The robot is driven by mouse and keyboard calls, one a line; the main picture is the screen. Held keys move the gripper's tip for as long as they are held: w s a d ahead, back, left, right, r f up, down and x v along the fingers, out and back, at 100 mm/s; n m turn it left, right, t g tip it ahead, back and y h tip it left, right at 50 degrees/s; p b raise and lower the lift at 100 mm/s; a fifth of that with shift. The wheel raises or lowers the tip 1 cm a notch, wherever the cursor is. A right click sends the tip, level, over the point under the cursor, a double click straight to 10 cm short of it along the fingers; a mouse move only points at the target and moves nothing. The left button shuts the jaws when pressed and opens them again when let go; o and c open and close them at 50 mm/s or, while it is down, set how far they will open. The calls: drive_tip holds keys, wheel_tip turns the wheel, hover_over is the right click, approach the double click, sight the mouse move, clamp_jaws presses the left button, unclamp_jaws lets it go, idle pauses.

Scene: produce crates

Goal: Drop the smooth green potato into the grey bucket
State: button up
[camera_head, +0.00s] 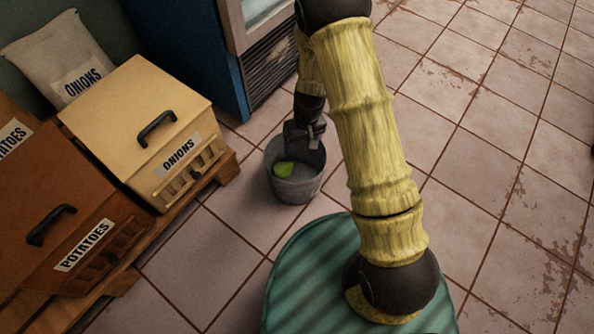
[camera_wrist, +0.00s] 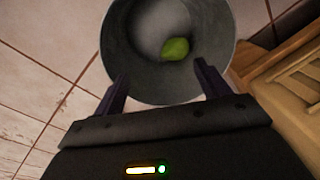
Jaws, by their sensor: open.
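The grey bucket (camera_head: 293,192) stands on the tiled floor, beside the pallet with the onions box. It also fills the upper middle of the wrist view (camera_wrist: 115,70). The smooth green potato (camera_head: 284,169) lies inside the bucket. In the wrist view the potato (camera_wrist: 175,48) rests against the inner bottom, apart from the fingers. My gripper (camera_head: 303,148) is over the bucket's far rim, pointing down. In the wrist view my gripper (camera_wrist: 160,85) shows two spread fingers with nothing between them.
A pale onions box (camera_head: 125,95) and a brown potatoes box (camera_head: 75,205) stand on a wooden pallet (camera_head: 225,168) at left. An onions sack (camera_head: 65,50) stands behind. A blue cabinet (camera_head: 190,50) is at the back. The floor at right is clear.

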wheel_tip(320, 180, up, 14)
drive_tip(key=d+p, duration=0.1)
drive_tip(key=p, duration=0.6)
drive_tip(key=shift+w, duration=0.25)
drive_tip(key=shift+d, duration=0.1)
drive_tip(key=s+d+r+m+t+p, duration=0.1)
drive_tip(key=s+d+r+p, duration=0.3)
drive_tip(key=r, duration=0.6)
drive_tip(key=s+d+r+m+t+h+p, duration=0.15)
drive_tip(key=s+d+r+p, duration=0.3)
drive_tip(key=r, duration=0.45)
drive_tip(key=s+d+r+m+t+y+p, duration=0.1)
drive_tip(key=s+d+r+m+p, duration=0.25)
drive_tip(key=r, duration=0.65)
wheel_tip(320, 180, up, 37)
drive_tip(key=s+n+p, duration=0.1)
drive_tip(key=p, duration=3.6)
drive_tip(key=shift+r+n, duration=0.15)
drive_tip(key=shift+n, duration=0.15)
drive_tip(key=shift+g+h, duration=0.25)
